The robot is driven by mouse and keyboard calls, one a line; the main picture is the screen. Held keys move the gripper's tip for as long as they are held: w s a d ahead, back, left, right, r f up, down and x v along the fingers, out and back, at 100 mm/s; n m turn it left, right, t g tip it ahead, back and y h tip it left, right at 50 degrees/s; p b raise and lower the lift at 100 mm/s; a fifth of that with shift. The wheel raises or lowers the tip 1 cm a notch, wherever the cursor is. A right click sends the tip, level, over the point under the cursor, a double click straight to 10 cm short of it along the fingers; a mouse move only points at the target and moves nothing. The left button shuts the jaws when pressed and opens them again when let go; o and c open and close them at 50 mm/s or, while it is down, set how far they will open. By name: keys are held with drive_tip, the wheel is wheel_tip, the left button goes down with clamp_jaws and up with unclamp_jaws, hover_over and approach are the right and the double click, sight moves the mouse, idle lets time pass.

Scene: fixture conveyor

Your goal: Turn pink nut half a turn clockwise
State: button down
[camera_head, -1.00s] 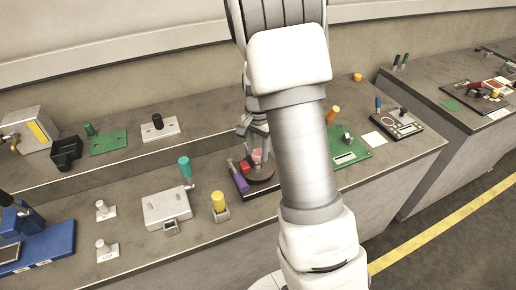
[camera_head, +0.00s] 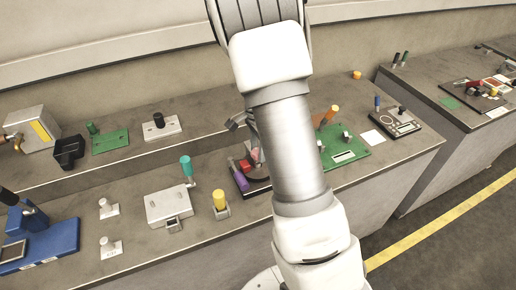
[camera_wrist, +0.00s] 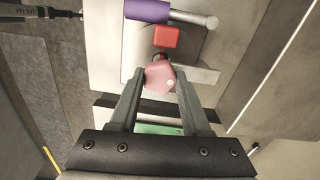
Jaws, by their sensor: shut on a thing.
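The pink nut (camera_wrist: 160,77) is six-sided and sits between the fingertips of my gripper (camera_wrist: 159,80) in the wrist view. A pale dot marks its lower right part. My gripper is shut on the nut, with one finger on each side. In the head view a little of the pink nut (camera_head: 255,155) shows beside my arm, which hides most of my gripper. The nut is on a dark-based fixture with a red block (camera_wrist: 166,37) and a purple cylinder (camera_wrist: 148,10) just beyond it.
A green circuit board (camera_head: 343,153) lies right of the fixture, partly behind my arm. A yellow-topped holder (camera_head: 220,199) and a grey box with a teal handle (camera_head: 168,205) stand to the left. A dark scale-like device (camera_head: 402,124) is further right.

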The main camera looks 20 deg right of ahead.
drive_tip(key=shift+c, duration=1.8)
unclamp_jaws()
wheel_tip(320, 180, up, 18)
drive_tip(key=shift+f+p, duration=0.25)
drive_tip(key=shift+p, duration=0.2)
drive_tip(key=s+a+r+n+t, duration=0.2)
drive_tip(key=s+a+n, duration=0.1)
drive_tip(key=s+n, duration=0.2)
drive_tip(key=s+a+r+n+t, duration=0.1)
drive_tip(key=s+a+r+n, duration=0.2)
drive_tip(key=s+n, duration=0.3)
drive_tip(key=s+a+r+n+t, duration=0.2)
drive_tip(key=s+a+n, duration=0.2)
drive_tip(key=s, duration=0.7)
drive_tip(key=shift+r+n+t, duration=0.25)
drive_tip(key=shift+n+t, duration=0.05)
drive_tip(key=shift+n, duration=0.6)
